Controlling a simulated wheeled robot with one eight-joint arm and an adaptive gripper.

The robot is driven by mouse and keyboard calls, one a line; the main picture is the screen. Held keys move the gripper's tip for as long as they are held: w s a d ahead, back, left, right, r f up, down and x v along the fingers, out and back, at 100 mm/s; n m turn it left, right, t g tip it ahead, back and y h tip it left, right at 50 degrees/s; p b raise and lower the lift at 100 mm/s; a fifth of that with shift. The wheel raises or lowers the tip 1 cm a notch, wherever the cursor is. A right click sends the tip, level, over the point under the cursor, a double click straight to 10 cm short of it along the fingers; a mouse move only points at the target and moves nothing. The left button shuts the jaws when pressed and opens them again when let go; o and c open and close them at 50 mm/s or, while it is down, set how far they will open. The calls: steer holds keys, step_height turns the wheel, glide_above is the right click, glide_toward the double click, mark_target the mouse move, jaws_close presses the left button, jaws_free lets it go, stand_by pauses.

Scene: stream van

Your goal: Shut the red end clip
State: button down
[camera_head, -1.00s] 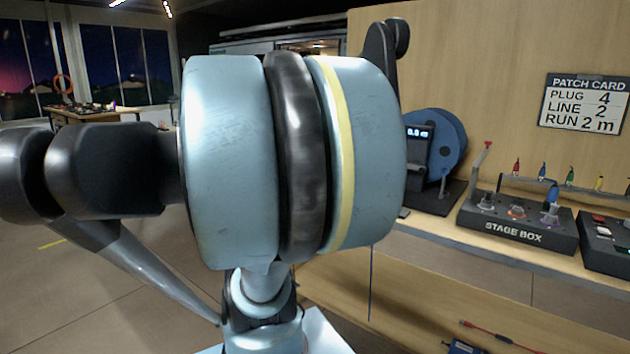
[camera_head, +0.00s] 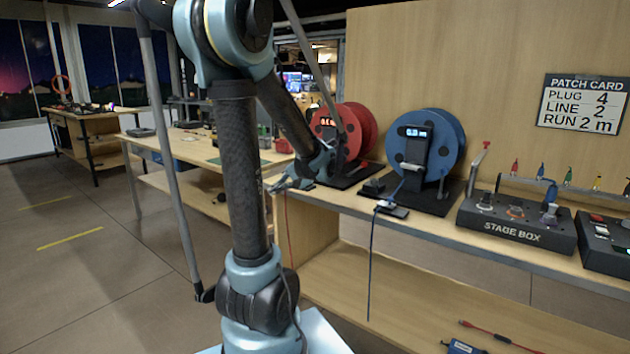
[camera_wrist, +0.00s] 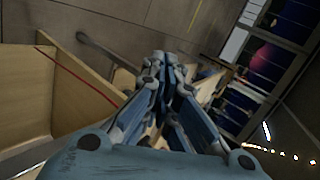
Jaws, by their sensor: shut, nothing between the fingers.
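The red reel (camera_head: 366,128) stands on the bench, left of the blue reel (camera_head: 436,146). A thin red cable (camera_head: 288,228) hangs from the bench edge below my gripper. It also shows as a red line in the wrist view (camera_wrist: 75,74). I cannot make out the red end clip; my gripper and arm cover the bench edge in front of the red reel. My gripper (camera_head: 282,184) is at that edge, pointing left, shut and empty. In the wrist view its fingers (camera_wrist: 166,62) are together. I cannot tell whether it touches anything.
A clip base (camera_head: 393,210) with a hanging blue cable (camera_head: 371,260) sits at the front edge before the blue reel. The stage box (camera_head: 520,224) stands farther right. A lower shelf (camera_head: 400,290) runs beneath. Floor on the left is clear.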

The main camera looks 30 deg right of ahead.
steer(key=s+d+m+t, duration=0.1)
steer(key=d+t, duration=0.1)
steer(key=d, duration=0.5)
steer(key=s+d+m+t+h, duration=0.1)
steer(key=s+d+t, duration=0.1)
steer(key=d, duration=0.6)
steer(key=s+d+r+m+t+h, duration=0.1)
steer(key=s+d+m+t, duration=0.1)
steer(key=d, duration=0.6)
steer(key=shift+s+d, duration=0.15)
steer(key=shift+s, duration=0.05)
steer(key=x, duration=1.4)
steer(key=shift+d+r, duration=0.1)
steer(key=shift+d, duration=0.05)
